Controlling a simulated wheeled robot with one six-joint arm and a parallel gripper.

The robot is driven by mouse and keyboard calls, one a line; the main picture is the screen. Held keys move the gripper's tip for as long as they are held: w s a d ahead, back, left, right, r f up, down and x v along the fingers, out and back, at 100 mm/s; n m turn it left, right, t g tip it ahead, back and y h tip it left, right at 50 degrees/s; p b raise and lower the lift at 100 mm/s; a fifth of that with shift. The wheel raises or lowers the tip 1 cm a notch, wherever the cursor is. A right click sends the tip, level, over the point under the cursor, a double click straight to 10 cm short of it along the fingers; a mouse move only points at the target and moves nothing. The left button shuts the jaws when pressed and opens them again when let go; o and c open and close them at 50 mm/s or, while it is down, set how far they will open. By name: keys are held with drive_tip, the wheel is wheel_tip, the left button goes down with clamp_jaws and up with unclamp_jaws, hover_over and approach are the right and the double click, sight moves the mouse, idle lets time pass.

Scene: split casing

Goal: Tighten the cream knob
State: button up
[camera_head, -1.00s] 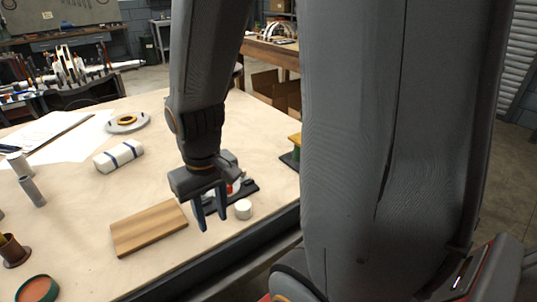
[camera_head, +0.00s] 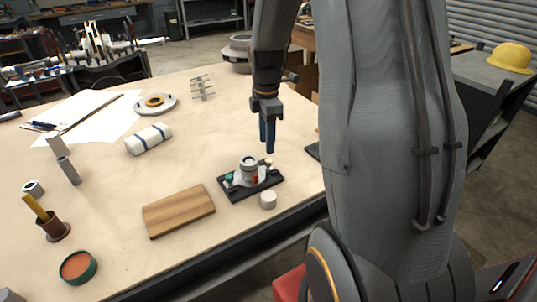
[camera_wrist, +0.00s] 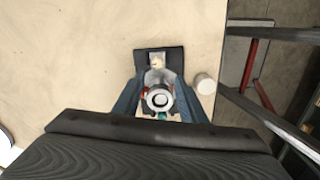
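The casing (camera_head: 246,172) is a grey-white body with a dark-ringed round top, red and teal details, on a black base plate (camera_head: 234,195). A small cream knob (camera_wrist: 157,62) shows at the far end of the casing in the wrist view; it seems to show in the head view (camera_head: 268,162) too, small and partly blurred. My gripper (camera_head: 269,148) points down above and behind the casing. In the wrist view its two fingers stand apart, one on each side of the casing in the picture, with nothing between them that I can see held.
A loose white cylinder (camera_head: 268,200) stands close beside the base plate, near the table's edge. A wooden board (camera_head: 179,211) lies to the left. A striped white roll (camera_head: 148,139) and a round flanged part (camera_head: 155,103) lie further back. Bare table surrounds the casing's left side.

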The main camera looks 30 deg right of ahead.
sight(268, 160)
drive_tip(key=shift+w+d, duration=0.15)
drive_tip(key=shift+d, duration=0.15)
drive_tip(key=shift+f+n, duration=0.3)
drive_tip(key=shift+f+p, duration=0.9)
drive_tip(key=shift+f, duration=2.7)
clamp_jaws()
